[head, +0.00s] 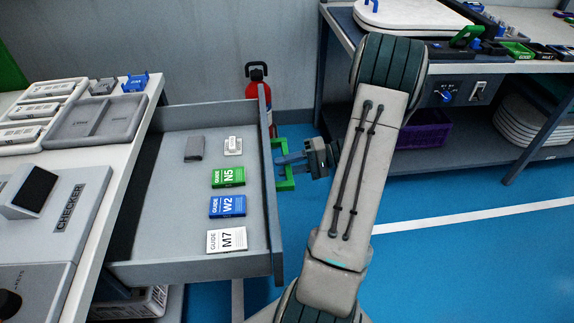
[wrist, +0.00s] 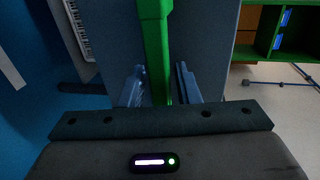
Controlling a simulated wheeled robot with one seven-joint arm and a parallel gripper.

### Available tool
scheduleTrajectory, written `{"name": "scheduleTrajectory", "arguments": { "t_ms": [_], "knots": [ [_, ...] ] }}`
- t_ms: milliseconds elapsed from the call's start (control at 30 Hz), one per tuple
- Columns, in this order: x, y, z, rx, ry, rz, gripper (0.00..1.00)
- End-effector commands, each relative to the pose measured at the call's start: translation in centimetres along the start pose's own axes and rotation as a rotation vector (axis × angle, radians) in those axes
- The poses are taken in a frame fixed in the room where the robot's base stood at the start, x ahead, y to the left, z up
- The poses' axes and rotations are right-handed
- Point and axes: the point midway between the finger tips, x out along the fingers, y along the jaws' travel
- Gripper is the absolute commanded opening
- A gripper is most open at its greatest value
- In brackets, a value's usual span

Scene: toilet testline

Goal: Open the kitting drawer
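The kitting drawer (head: 196,270) stands pulled out from the bench at the left in the head view. Its inside shows from above, with flat guide packs in it. A green bracket handle (head: 287,184) sits on the outer face of its front panel (head: 268,185). My gripper (head: 284,166) is at this handle. In the wrist view the green handle bar (wrist: 157,50) runs between the two fingers of my gripper (wrist: 160,82). The fingers look apart, with narrow gaps beside the bar, so my gripper looks open around it. Contact at the fingertips is hard to see.
The drawer holds green N5 (head: 228,177), blue W2 (head: 227,206) and white M7 (head: 227,240) guides and two small parts. A red extinguisher (head: 257,80) stands behind the drawer. A second bench (head: 450,57) is at the back right. Blue floor (head: 440,270) is clear at the right.

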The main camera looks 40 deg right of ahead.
Motion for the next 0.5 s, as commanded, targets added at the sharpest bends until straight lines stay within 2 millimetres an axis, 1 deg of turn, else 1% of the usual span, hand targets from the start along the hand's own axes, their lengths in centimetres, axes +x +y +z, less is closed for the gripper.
{"name": "scheduleTrajectory", "arguments": {
  "t_ms": [167, 267, 367, 500],
  "knots": [
    [0.0, 0.0, 0.0, -0.001, -0.001, 0.000, 0.29],
    [-0.6, -0.1, 0.0, -0.001, 0.000, 0.000, 0.29],
    [-2.1, -0.1, -0.1, -0.001, 0.003, 0.000, 0.29],
    [-5.2, -0.1, -0.1, -0.002, 0.004, 0.001, 0.29]
  ]
}}
